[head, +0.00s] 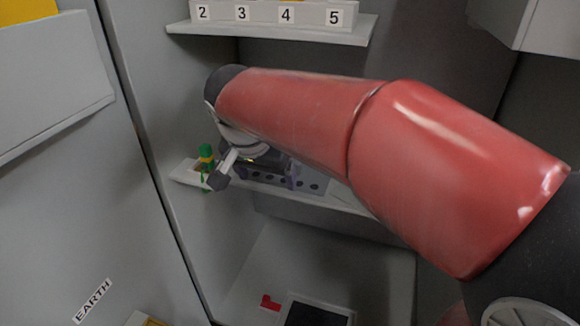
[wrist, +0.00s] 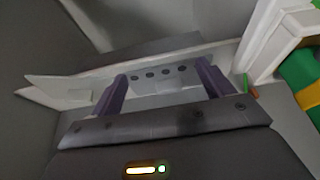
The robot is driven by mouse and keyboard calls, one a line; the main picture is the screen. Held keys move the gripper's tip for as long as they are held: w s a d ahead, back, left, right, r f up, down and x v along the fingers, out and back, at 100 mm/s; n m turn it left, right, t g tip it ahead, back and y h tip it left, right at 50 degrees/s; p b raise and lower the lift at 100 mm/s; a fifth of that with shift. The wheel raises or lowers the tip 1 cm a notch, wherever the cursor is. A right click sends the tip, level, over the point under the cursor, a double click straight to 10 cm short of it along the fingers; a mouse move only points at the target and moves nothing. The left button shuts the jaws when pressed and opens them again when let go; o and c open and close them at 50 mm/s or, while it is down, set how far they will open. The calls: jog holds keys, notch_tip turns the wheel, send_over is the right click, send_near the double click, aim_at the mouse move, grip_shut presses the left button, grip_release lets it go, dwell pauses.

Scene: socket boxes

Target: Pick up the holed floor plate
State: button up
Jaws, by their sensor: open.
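The holed floor plate (head: 312,182) is a grey piece with a row of dark round holes, lying on the middle shelf in the head view. It also shows in the wrist view (wrist: 165,73), with several holes between two purple uprights (wrist: 111,98). A dark bar with holes (wrist: 160,125) crosses in front of them.
A green and yellow figure (head: 206,158) stands at the shelf's left end, close beside my gripper. An upper shelf (head: 270,34) holds a numbered box (head: 264,14). Below lie a red piece (head: 270,303) and a dark panel (head: 318,314). Grey walls enclose the shelf.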

send_near(309, 181)
jog(key=w+a, duration=0.4)
jog(key=shift+w+a, duration=0.1)
jog(key=x, duration=0.5)
jog(key=shift+w+b, duration=0.35)
jog(key=shift+w, duration=0.05)
jog(key=c, duration=0.9)
jog(key=shift+c, duration=0.6)
jog(key=shift+r, duration=0.15)
